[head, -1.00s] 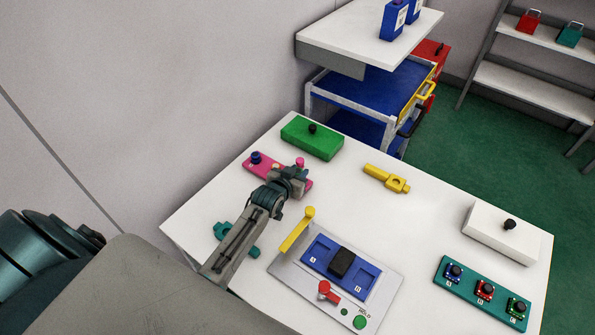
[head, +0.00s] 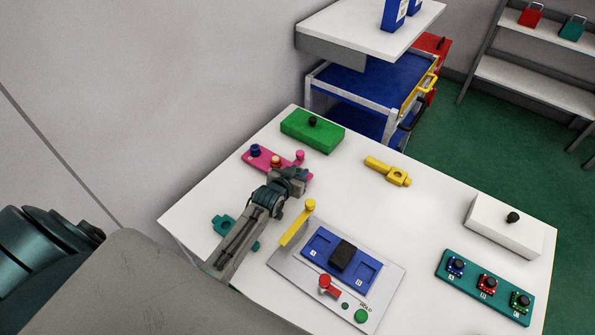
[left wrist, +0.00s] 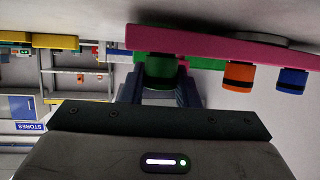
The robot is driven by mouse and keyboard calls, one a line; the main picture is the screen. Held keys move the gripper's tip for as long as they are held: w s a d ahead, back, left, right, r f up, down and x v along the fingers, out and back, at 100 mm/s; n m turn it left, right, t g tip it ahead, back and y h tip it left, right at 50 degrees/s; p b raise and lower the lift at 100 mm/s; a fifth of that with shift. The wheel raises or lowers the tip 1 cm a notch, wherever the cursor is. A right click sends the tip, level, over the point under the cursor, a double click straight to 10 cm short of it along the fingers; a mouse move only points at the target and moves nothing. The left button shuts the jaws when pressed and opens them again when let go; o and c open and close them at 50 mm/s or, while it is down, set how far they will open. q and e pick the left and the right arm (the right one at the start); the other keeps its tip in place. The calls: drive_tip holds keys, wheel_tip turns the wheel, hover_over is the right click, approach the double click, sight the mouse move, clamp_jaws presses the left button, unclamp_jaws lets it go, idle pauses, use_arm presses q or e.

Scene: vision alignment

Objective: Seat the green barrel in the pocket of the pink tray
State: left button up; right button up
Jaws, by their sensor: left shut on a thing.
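The pink tray (head: 262,167) lies at the table's far left. It crosses the top of the left wrist view (left wrist: 210,45), which appears upside down. My left gripper (head: 299,176) is at the tray's right end. In the left wrist view its fingers (left wrist: 160,90) are shut on the green barrel (left wrist: 160,70). The barrel's end is close to the tray; I cannot tell whether it is in the pocket. In the head view the gripper hides the barrel. A blue barrel (head: 256,150) and an orange barrel (head: 277,161) stand on the tray. My right gripper is not in view.
A green block with a black knob (head: 312,134) stands behind the tray. A yellow part (head: 388,171) lies to the right. A grey panel with a blue insert (head: 318,245) is in front, and a teal part (head: 222,224) lies beside my left arm. The table's middle right is clear.

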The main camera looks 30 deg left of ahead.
use_arm(q)
drive_tip(key=o, duration=0.9)
drive_tip(key=shift+o, duration=0.6)
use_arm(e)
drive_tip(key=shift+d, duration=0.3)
use_arm(q)
drive_tip(key=b+v, duration=0.2)
drive_tip(key=v, duration=0.7)
drive_tip(key=shift+s, duration=0.25)
drive_tip(key=shift+s+r, duration=0.35)
drive_tip(key=shift+s, duration=0.25)
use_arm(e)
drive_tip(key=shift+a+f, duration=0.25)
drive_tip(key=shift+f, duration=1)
